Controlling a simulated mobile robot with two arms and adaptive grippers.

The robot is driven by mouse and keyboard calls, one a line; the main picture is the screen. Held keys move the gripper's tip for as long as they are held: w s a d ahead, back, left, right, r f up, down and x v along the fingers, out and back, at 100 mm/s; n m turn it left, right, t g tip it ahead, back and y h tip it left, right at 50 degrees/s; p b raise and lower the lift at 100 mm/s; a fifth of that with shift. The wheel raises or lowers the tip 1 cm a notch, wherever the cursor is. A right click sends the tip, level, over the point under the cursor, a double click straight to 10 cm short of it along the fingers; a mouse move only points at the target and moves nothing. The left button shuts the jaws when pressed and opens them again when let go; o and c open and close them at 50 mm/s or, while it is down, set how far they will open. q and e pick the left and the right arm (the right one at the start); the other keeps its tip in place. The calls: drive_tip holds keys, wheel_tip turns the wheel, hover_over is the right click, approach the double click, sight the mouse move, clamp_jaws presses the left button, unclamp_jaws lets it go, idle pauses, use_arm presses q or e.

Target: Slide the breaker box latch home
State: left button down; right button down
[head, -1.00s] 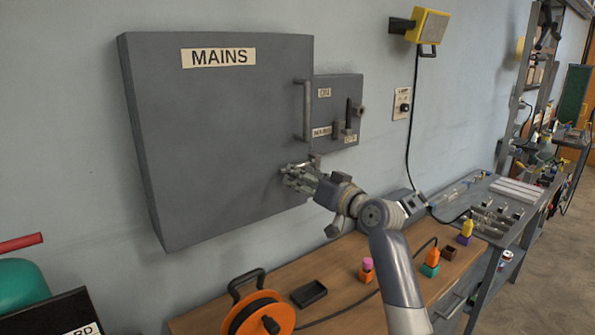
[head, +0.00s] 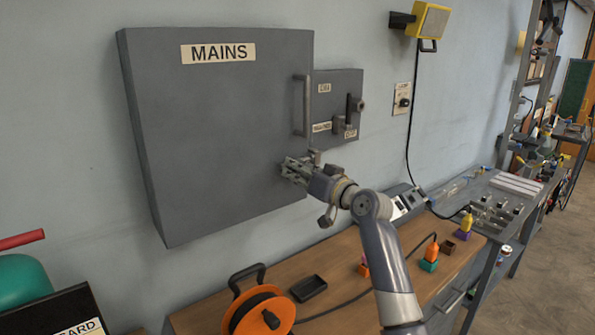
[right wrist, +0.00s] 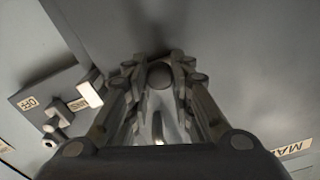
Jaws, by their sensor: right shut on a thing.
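The breaker box (head: 225,120) is a large grey cabinet on the wall, labelled MAINS, with its door closed. My right gripper (head: 288,169) is at the door's lower right, below the bar handle (head: 303,105). In the right wrist view my right gripper (right wrist: 160,82) is shut on a round dark latch knob (right wrist: 160,75) that sits between the fingertips. The rest of the latch is mostly hidden by the fingers. A small pale metal block (right wrist: 90,92) lies just left of the fingers, at the door's edge. My left gripper is not in view.
A smaller switch box (head: 336,90) with a lever adjoins the cabinet on its right. Below is a wooden bench (head: 330,250) with an orange cable reel (head: 258,312), a small black tray (head: 308,287) and coloured plugs. A yellow lamp (head: 430,20) hangs upper right.

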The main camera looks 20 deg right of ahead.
drive_tip(key=d+b, duration=0.1)
drive_tip(key=w+d, duration=0.1)
drive_tip(key=d, duration=0.1)
drive_tip(key=shift+d+r+b, duration=0.1)
drive_tip(key=shift+b, duration=0.25)
drive_tip(key=c, duration=1.8)
unclamp_jaws()
drive_tip(key=o, duration=0.4)
drive_tip(key=shift+w, duration=0.1)
drive_tip(key=shift+d, duration=0.2)
